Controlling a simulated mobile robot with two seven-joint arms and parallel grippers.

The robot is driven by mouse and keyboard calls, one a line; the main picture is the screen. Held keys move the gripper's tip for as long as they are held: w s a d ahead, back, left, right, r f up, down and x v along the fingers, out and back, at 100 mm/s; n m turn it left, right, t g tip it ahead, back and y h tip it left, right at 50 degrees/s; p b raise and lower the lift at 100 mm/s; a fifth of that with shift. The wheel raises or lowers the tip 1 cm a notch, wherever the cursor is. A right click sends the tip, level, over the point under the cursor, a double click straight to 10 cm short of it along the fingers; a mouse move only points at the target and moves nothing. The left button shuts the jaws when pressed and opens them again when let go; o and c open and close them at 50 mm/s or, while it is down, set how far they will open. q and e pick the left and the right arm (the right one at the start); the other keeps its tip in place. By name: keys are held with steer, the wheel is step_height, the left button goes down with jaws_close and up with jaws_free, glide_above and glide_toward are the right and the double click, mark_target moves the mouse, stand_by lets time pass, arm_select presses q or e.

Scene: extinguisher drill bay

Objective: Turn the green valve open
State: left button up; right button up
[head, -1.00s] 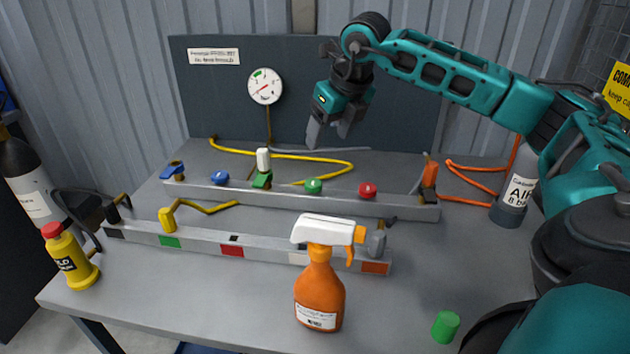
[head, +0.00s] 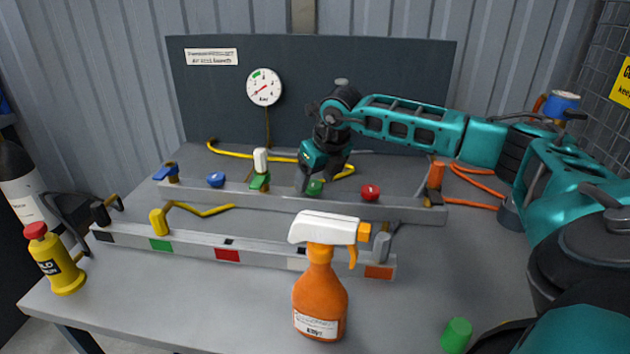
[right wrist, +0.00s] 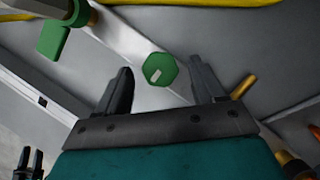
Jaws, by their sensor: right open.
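A round green valve knob (head: 314,188) with a pale mark on its top sits on the back grey rail (head: 408,211). It also shows in the right wrist view (right wrist: 160,70). My right gripper (head: 317,182) is open, pointing down at this knob. In the right wrist view its fingers (right wrist: 163,88) stand on either side of the knob, with a gap to each; I cannot tell whether they reach down to its height. A second green part, a lever (head: 260,181) with a white top, is left of the knob. My left gripper does not show.
A blue knob (head: 216,180) and a red knob (head: 370,192) share the back rail. A front rail (head: 195,248) carries coloured labels and a yellow lever (head: 159,221). An orange spray bottle (head: 320,297) stands in front. A gauge (head: 264,87) hangs on the back panel.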

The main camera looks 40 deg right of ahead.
steer(key=shift+w+f, duration=0.2)
steer(key=shift+f, duration=0.15)
steer(key=shift+c, duration=0.2)
steer(key=c, duration=1)
